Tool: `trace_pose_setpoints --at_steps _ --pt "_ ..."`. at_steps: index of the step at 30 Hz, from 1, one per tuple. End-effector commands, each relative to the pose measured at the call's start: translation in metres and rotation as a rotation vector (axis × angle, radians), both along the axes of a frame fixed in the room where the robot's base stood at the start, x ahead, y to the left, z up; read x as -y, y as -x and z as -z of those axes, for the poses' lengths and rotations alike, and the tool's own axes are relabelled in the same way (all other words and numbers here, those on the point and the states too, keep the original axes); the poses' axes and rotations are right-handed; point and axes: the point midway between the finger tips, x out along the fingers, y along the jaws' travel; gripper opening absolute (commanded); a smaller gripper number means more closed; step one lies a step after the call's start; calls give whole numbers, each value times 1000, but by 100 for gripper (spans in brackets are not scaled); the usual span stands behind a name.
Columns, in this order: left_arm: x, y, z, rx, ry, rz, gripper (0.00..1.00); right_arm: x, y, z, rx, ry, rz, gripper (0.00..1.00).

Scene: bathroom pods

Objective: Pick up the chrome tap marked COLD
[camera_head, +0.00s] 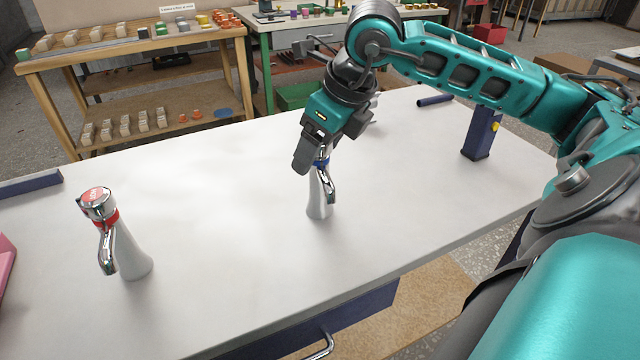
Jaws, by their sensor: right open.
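A chrome tap with a blue ring (320,204) stands upright on the white worktop, near the middle of the view. My right gripper (316,160) is open and comes down at its top from above. A dark finger hides much of the tap's head, so any lettering there is hidden, and I cannot tell whether the fingers touch it. A second chrome tap with a red ring and red cap (131,256) stands upright at the left, apart from the gripper. The lettering on its cap is too small to read. My left gripper is not in view.
The white worktop (220,215) is clear between the two taps. A navy block with a yellow button (482,135) and a dark blue rod (434,100) are at the right. A navy bar (30,185) and a pink object (5,268) are at the left edge.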

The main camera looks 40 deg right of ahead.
Motion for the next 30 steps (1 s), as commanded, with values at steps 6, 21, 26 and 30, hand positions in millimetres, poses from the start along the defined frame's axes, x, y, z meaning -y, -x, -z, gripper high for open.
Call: trace_pose_setpoints --at_steps 6,21,26,30 --pt "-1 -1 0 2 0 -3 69 0 -2 5 0 1 -1 73" --pt "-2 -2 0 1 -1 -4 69 0 -2 4 0 0 -1 32" --pt "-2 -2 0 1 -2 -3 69 0 -2 4 0 1 0 16" --pt "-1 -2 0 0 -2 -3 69 0 -2 4 0 1 0 3"
